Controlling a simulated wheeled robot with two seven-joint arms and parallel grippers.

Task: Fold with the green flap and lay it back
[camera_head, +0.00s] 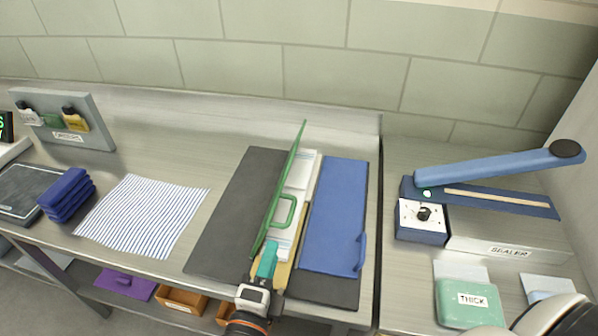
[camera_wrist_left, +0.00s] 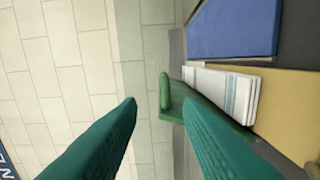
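The green flap (camera_head: 281,190) stands nearly upright, seen almost edge-on, between a dark grey panel and the blue flap (camera_head: 337,215). Its green handle (camera_head: 286,211) sticks out on the right side. The blue flap lies flat. A folded white striped cloth (camera_head: 302,171) lies beside the green flap on a tan panel (camera_wrist_left: 283,103). My left gripper (camera_head: 268,258) is at the near end of the green flap. In the left wrist view its fingers are apart and empty, with the green flap (camera_wrist_left: 205,105) just beyond the fingertips. My right gripper is not in view.
A striped cloth (camera_head: 143,215) lies flat on the steel table to the left, beside a stack of folded blue cloths (camera_head: 67,195). A sealer (camera_head: 500,230) with a raised blue arm stands at right. A pack marked THICK (camera_head: 468,303) is near the front right.

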